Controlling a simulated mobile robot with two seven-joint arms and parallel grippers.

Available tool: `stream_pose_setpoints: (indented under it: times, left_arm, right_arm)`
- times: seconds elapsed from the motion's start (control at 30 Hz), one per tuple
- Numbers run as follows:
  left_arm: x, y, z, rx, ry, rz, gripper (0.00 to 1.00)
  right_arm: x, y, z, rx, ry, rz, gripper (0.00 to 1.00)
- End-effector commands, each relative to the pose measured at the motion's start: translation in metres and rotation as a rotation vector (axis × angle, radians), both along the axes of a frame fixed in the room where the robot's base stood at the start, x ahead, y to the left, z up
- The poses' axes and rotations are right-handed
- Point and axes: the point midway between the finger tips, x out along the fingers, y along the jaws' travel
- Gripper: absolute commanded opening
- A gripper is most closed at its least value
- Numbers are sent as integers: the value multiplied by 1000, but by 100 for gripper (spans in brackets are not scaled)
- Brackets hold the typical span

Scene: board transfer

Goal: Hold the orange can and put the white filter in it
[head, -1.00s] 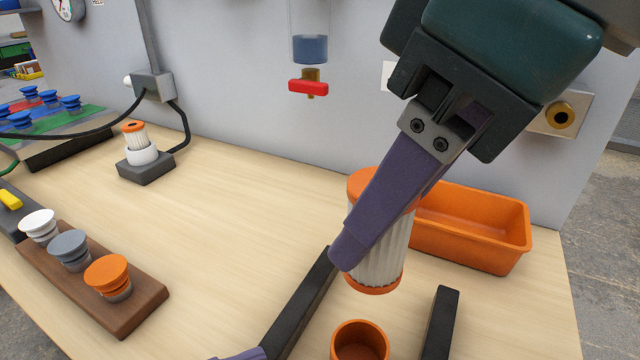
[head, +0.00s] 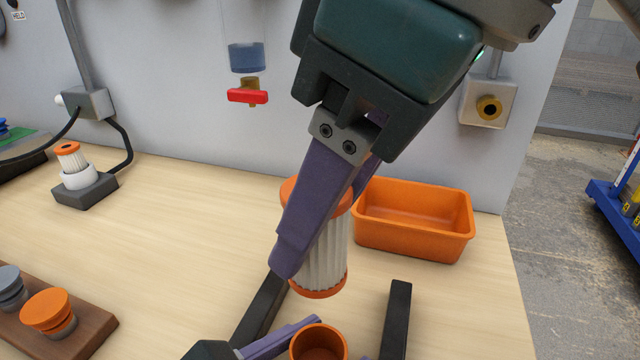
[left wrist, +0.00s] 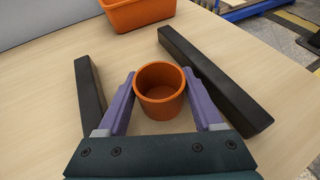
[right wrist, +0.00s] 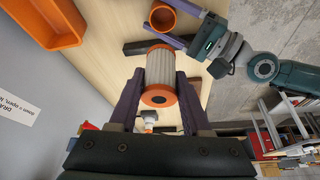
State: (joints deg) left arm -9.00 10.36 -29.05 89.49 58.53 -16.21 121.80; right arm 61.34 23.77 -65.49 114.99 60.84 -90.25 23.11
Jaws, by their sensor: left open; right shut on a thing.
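The white filter (head: 324,258) is pleated with orange end caps. My right gripper (head: 318,235) is shut on it and holds it upright above the table, behind and above the can; it also shows between the fingers in the right wrist view (right wrist: 160,75). The orange can (head: 319,343) stands open and empty on the table at the bottom of the head view. My left gripper (left wrist: 162,100) is open, with its fingers on either side of the can (left wrist: 160,92). Whether the fingers touch the can I cannot tell.
Two black bars (left wrist: 215,80) (left wrist: 90,98) flank the can. An orange bin (head: 414,220) stands behind on the right. Another filter sits in a white holder (head: 80,178) at the left. A wooden block (head: 80,335) holds several coloured caps.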

Motion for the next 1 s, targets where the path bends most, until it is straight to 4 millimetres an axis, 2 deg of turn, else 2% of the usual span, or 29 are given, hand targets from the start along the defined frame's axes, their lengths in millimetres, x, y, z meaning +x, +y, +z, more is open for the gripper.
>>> stream_pose_setpoints:
  times: [0.23, 0.77, 1.0]
  left_arm:
    - [0, 0, 0, 0, 0, 0, 68]
    - [0, 0, 0, 1, -1, 0, 8]
    - [0, 0, 0, 1, -1, 0, 7]
  right_arm:
    - [0, 0, 0, 0, 0, 0, 0]
    - [0, 0, 0, 0, 0, 0, 0]
    - [0, 0, -8, 0, 2, 0, 0]
